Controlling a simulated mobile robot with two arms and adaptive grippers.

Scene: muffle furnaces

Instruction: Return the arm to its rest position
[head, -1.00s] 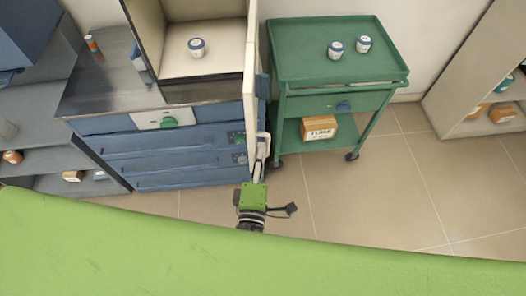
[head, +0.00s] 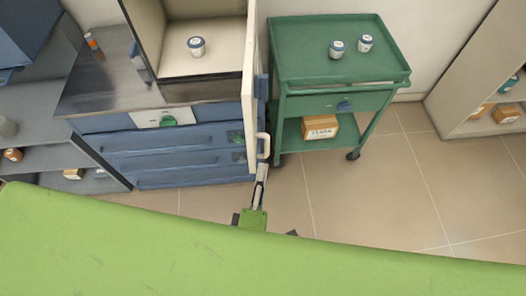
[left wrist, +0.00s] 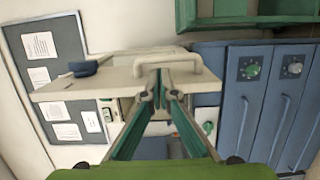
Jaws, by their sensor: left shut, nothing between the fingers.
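My left gripper (head: 261,172) is shut and empty just below the handle (head: 263,146) of the open furnace door (head: 250,70) in the head view. Its arm comes up from behind my green body. In the left wrist view, the closed fingertips (left wrist: 160,93) show in front of the pale door (left wrist: 110,82), with its handle (left wrist: 190,62) just beyond them. The handle is not between the fingers. The furnace chamber (head: 205,65) stands open with a blue-lidded jar (head: 196,46) inside. My right gripper is not in view.
A green cart (head: 320,75) with two jars (head: 337,49) on top and a box (head: 319,126) below stands right of the door. Blue drawers (head: 165,160) are under the furnace. A shelf unit (head: 455,110) stands at right. The tiled floor (head: 385,200) in between is clear.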

